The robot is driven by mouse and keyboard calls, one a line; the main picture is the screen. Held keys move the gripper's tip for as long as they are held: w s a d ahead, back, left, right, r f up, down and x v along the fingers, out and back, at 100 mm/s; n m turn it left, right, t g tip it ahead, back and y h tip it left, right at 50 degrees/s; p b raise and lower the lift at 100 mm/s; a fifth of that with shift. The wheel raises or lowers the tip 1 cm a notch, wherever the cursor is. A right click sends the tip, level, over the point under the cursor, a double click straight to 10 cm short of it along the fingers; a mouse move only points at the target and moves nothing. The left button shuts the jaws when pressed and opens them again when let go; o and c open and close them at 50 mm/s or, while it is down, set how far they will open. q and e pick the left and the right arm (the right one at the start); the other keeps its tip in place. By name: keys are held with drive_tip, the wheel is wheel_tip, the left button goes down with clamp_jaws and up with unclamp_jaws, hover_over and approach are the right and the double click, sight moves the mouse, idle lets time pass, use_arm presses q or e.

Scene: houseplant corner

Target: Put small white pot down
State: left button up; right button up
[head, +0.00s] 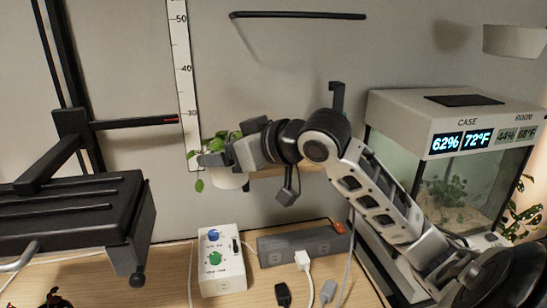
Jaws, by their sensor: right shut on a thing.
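The small white pot (230,182) with a trailing green plant is near the wall, just right of the ruler strip. My right gripper (216,157) reaches in from the right and is shut on it, covering its upper part. Green leaves show around the fingers and hang down at the left. A wooden shelf (290,171) shows behind my wrist, just right of the pot. I cannot tell whether the pot touches it. My left gripper is not in view.
A white box with blue and green knobs (222,262), a power strip (302,245) and cables lie on the wooden table below. A glass case (455,185) with a display stands at right. A black slatted fixture (75,215) juts in at left. A white ruler (184,85) runs up the wall.

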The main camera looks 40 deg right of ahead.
drive_tip(key=s+d+r, duration=0.3)
drive_tip(key=d+r, duration=0.1)
drive_tip(key=r, duration=0.7)
drive_tip(key=w+d+f, duration=0.2)
drive_tip(key=d+f, duration=0.1)
drive_tip(key=f, duration=0.1)
drive_tip(key=w+d+f+p, duration=0.1)
drive_tip(key=w+d+f, duration=0.2)
drive_tip(key=d, duration=0.1)
drive_tip(key=w+d+f+p, duration=0.1)
drive_tip(key=w+d+f, duration=0.1)
drive_tip(key=d+f, duration=0.2)
drive_tip(key=shift+w+f, duration=0.3)
drive_tip(key=shift+f, duration=0.05)
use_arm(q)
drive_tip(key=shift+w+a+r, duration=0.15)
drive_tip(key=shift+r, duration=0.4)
use_arm(e)
drive_tip(key=shift+f, duration=0.1)
drive_tip(key=shift+f, duration=0.1)
drive_tip(key=o, duration=1.2)
